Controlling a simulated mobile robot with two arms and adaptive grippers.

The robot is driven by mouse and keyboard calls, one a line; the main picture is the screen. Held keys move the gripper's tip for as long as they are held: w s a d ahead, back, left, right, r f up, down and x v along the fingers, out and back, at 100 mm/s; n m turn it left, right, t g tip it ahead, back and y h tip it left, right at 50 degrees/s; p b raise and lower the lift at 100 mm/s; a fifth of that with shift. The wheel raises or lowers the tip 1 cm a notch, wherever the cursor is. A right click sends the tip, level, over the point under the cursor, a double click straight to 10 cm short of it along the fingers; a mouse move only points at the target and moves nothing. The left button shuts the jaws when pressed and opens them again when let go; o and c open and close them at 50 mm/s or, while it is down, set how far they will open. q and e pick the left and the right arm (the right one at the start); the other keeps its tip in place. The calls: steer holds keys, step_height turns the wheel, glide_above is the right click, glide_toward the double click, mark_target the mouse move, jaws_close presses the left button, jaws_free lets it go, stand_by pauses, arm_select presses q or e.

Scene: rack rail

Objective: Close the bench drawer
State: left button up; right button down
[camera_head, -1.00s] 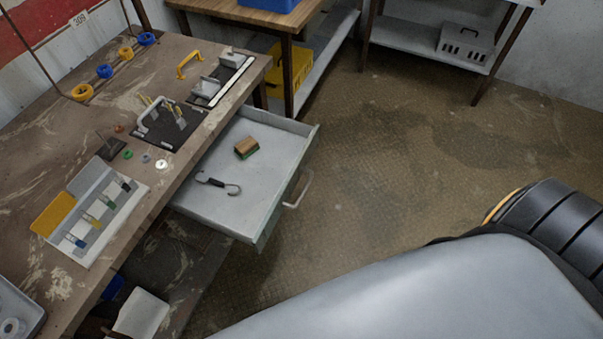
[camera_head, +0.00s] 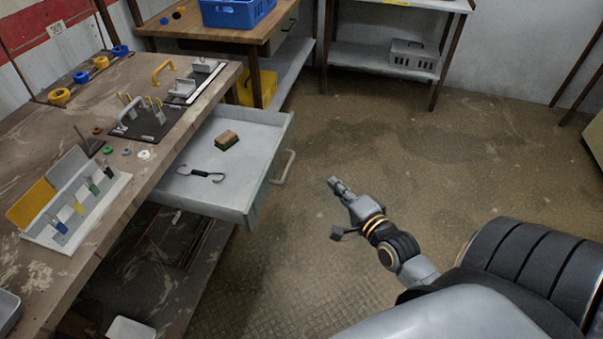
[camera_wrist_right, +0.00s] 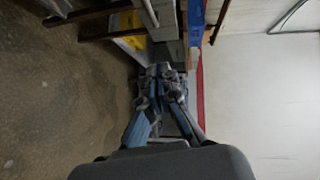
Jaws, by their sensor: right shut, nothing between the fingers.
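The bench drawer (camera_head: 205,192) stands pulled out from the workbench (camera_head: 140,165) in the head view. Its grey handle (camera_head: 284,166) is on the front, facing right. A brown and green sponge-like block (camera_head: 227,140) and a dark hooked tool (camera_head: 201,174) lie in the drawer. My right gripper (camera_head: 334,184) is to the right of the handle, apart from it, over open floor. It is shut and empty. In the right wrist view its fingers (camera_wrist_right: 163,75) are together with nothing between them. My left gripper is in neither current view.
A wooden table with a blue crate (camera_head: 237,12) stands behind. A grey shelf with a box (camera_head: 413,58) is at the back. The floor right of the drawer is clear.

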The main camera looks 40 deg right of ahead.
glide_toward(294, 156)
steer(key=w+d, duration=0.3)
arm_select(q)
steer(key=shift+w+d+r+p, duration=0.3)
steer(key=shift+r, duration=0.05)
arm_select(e)
steer(key=w+a, duration=0.1)
steer(key=w+a+f, duration=0.1)
steer(key=shift+w+a, duration=0.1)
steer(key=shift+w, duration=0.3)
